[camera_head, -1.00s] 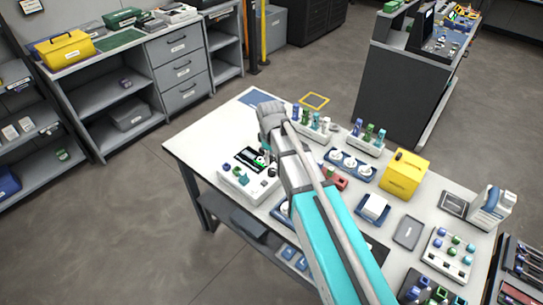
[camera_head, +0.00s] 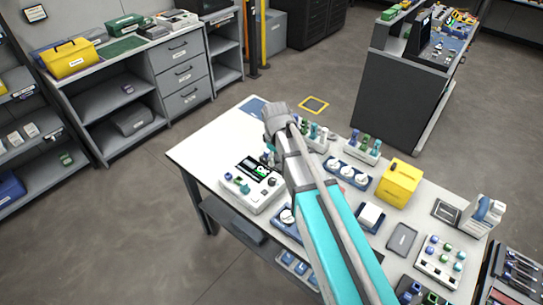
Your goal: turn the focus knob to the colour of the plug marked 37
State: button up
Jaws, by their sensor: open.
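A white device (camera_head: 262,204) with a dark screen showing some green stands at the table's left front. Small blue, green and teal knobs sit along its left front, and a dark knob (camera_head: 271,182) is on its right part. I cannot tell which is the focus knob. Upright blue, green and teal plugs stand in a rack (camera_head: 318,143) behind my arm and in another rack (camera_head: 366,155) to its right. No number 37 is legible. My gripper (camera_head: 268,157) hangs below my wrist at the device's back edge, small and partly hidden, open, with nothing visible in it.
A blue tray with white round pieces (camera_head: 347,173), a yellow box (camera_head: 398,183), a grey tray (camera_head: 402,239) and a white board of coloured knobs (camera_head: 440,262) fill the table's right side. The table's left corner (camera_head: 205,150) is clear. My arm hides the middle.

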jog(key=s+d+f+m+b, duration=0.4)
jog(key=s+d+m, duration=0.1)
jog(key=d, duration=0.4)
jog(key=s+d+f+m+b, duration=0.4)
jog(key=s+d+m, duration=0.2)
jog(key=d, duration=0.4)
jog(key=shift+s+d, duration=0.2)
jog(key=shift+s, duration=0.2)
